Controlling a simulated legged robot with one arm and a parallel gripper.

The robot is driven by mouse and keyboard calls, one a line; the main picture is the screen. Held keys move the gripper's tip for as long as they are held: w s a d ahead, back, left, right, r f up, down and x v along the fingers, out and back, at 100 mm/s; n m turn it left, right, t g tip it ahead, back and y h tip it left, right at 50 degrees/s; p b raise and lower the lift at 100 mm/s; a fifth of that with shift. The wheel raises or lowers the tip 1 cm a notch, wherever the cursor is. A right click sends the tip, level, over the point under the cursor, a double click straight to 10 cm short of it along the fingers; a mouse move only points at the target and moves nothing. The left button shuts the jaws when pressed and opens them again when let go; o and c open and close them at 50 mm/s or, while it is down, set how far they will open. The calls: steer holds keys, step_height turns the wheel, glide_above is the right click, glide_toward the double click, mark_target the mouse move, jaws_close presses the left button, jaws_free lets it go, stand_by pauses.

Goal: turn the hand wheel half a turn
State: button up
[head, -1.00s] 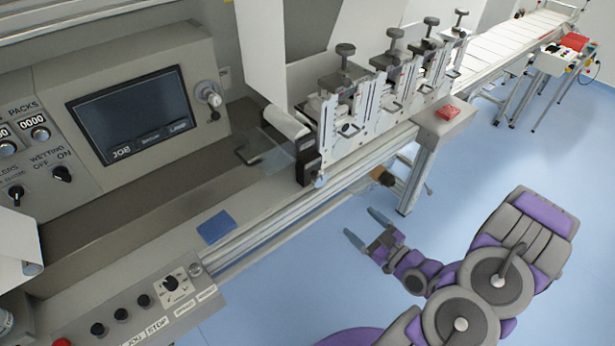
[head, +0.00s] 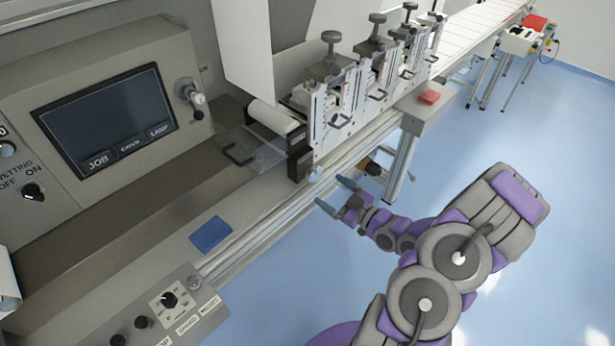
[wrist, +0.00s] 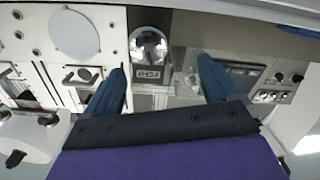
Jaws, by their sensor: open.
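A small shiny round knob (head: 316,174), which looks like the hand wheel, sits low on a dark block at the near end of the row of clamp units. In the wrist view the shiny knob (wrist: 148,46) is at top centre, beside a small counter with digits (wrist: 149,74). My gripper (head: 336,195) is open and empty, just in front of the machine's front rail and close to the knob. In the wrist view my gripper (wrist: 160,70) has its two blue fingers spread, with the knob between their lines and beyond the tips. I see no contact.
The machine's long front rail (head: 245,232) runs beside my arm. A blue pad (head: 210,233) lies on the ledge. A control box (head: 165,310) stands at lower left. The blue floor is clear.

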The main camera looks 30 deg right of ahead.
mark_target(317, 175)
steer(key=w, duration=0.1)
steer(key=w+d, duration=0.1)
steer(key=w, duration=0.1)
steer(key=w+d+b, duration=0.1)
steer(key=shift+w+d+f, duration=0.1)
steer(key=shift+w+f, duration=0.05)
steer(key=shift+f, duration=0.2)
steer(key=w+a, duration=0.2)
steer(key=a, duration=0.1)
steer(key=w+a, duration=0.1)
steer(key=shift+w+a+r+b, duration=0.25)
steer(key=shift+w+a+b, duration=0.05)
steer(key=shift+a+b, duration=0.1)
steer(key=shift+w, duration=0.3)
steer(key=shift+w+d, duration=0.25)
steer(key=shift+d, duration=0.05)
steer(key=shift+w+d+f, duration=0.15)
steer(key=shift+w+d, duration=0.05)
steer(key=shift+d, duration=0.7)
steer(key=shift+a, duration=1.1)
steer(key=c, duration=0.3)
steer(key=shift+d, duration=0.7)
steer(key=c, duration=0.6)
steer(key=shift+a, duration=0.1)
steer(key=shift+c, duration=0.8)
steer(key=shift+a, duration=0.15)
